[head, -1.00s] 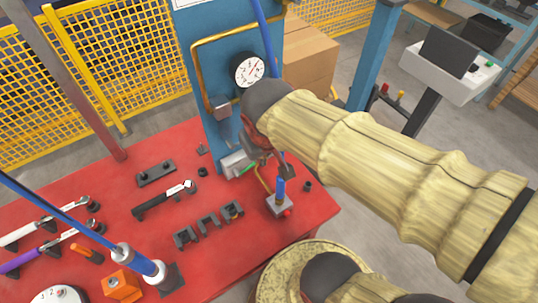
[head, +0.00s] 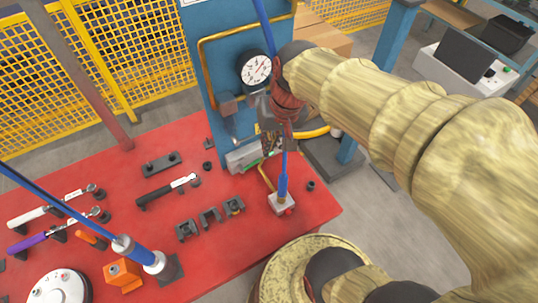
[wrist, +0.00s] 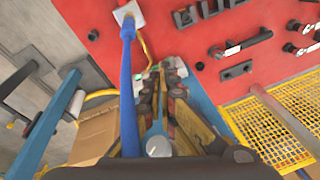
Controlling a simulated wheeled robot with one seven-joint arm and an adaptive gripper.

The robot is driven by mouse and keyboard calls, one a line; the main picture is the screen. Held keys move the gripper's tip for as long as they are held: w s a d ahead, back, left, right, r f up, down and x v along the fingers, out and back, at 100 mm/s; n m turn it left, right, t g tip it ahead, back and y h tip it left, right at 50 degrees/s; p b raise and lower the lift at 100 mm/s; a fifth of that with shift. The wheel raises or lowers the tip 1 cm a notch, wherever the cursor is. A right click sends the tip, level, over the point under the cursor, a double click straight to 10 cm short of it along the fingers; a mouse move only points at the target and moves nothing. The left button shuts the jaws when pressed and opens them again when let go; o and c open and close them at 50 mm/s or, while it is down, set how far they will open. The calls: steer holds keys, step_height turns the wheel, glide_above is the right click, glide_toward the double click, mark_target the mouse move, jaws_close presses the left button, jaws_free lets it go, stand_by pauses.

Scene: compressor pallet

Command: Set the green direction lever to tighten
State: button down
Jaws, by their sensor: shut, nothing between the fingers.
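A small green piece (head: 250,165), probably the direction lever, shows on a grey block at the foot of the blue column. It is too small to tell which way it is set. A green spot also shows near the fingertips in the wrist view (wrist: 152,71). My gripper (head: 272,140) is shut and empty, pointing down in front of the blue column, above and right of the grey block. In the wrist view my gripper (wrist: 162,72) has its fingertips over the block area and hides part of it. I cannot tell whether they touch anything.
A blue hose (head: 283,180) rises from a pale fitting close beside my gripper. A pressure gauge (head: 256,68) is on the blue column (head: 222,70). A black-handled ratchet (head: 168,190), clips (head: 210,217) and other tools lie on the red table (head: 120,170). Yellow mesh fencing (head: 100,70) stands behind.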

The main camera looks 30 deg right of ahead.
steer(key=w+d+f+m+g+y+p, duration=0.1)
steer(key=w+d+f+m+y, duration=0.2)
steer(key=w+d+f+m, duration=0.3)
steer(key=w+d+f+m+y+p, duration=0.1)
steer(key=w+d+f+m+y, duration=0.3)
steer(key=f, duration=0.9)
steer(key=w+d+m, duration=0.2)
steer(key=d, duration=0.1)
steer(key=shift+d+f+g+p, duration=0.15)
steer(key=shift+d+g+p, duration=0.2)
steer(key=shift+d+g, duration=0.05)
steer(key=shift+w+f, duration=0.1)
steer(key=b+x, duration=0.2)
steer(key=x, duration=0.8)
steer(key=shift+a, duration=0.1)
steer(key=shift+r, duration=0.2)
steer(key=shift+a+r+p, duration=0.15)
steer(key=shift+r+p, duration=0.55)
steer(key=shift+r, duration=0.05)
steer(key=shift+f, duration=0.1)
